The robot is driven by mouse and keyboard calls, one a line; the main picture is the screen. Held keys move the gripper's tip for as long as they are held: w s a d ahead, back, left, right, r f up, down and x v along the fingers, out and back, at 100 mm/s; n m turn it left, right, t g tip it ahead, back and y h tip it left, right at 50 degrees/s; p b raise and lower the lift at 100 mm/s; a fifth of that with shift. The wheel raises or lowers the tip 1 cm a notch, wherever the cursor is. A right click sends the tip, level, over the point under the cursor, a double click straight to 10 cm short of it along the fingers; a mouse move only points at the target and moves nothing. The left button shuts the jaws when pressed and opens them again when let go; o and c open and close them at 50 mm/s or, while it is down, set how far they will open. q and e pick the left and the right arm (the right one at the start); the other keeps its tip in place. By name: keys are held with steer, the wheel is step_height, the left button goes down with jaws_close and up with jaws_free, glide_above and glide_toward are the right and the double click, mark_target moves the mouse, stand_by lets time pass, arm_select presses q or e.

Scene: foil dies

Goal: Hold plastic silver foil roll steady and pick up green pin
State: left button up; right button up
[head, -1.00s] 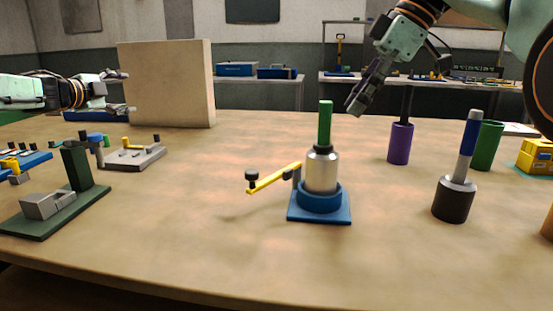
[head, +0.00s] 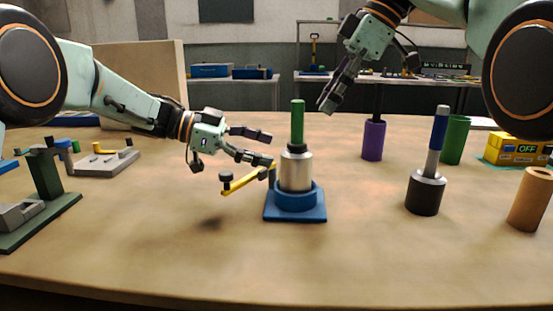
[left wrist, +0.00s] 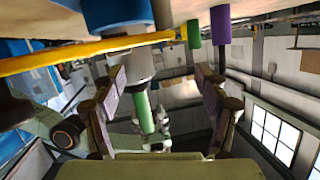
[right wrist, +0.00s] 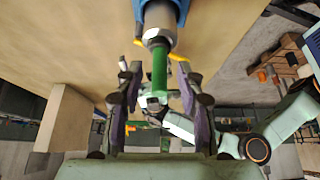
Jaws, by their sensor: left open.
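The silver foil roll (head: 296,170) stands upright in a blue ring holder (head: 295,215) near the middle of the table. The green pin (head: 297,122) sticks straight up from its top. My left gripper (head: 268,147) is open and empty, just left of the roll and pin, with its fingers pointing right. In the left wrist view the roll (left wrist: 125,68) and pin (left wrist: 143,112) show between its fingers. My right gripper (head: 327,103) is open and empty, above and right of the pin, pointing down-left. The pin also shows between its fingers in the right wrist view (right wrist: 159,70).
A yellow lever (head: 245,180) juts left from the blue holder, below my left gripper. A purple cylinder (head: 373,141), a black base with a blue-topped rod (head: 425,195) and an orange-brown tube (head: 528,200) stand to the right. The table front is clear.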

mark_target(314, 186)
arm_select(q)
steer(key=s+d+g, duration=0.1)
steer(key=s+d+f+g, duration=0.1)
steer(key=s+d, duration=0.1)
steer(key=shift+s+d, duration=0.2)
steer(key=shift+x, duration=3.85)
steer(key=shift+r, duration=0.15)
steer(key=shift+c, duration=0.2)
steer(key=c, duration=1.4)
jaws_close()
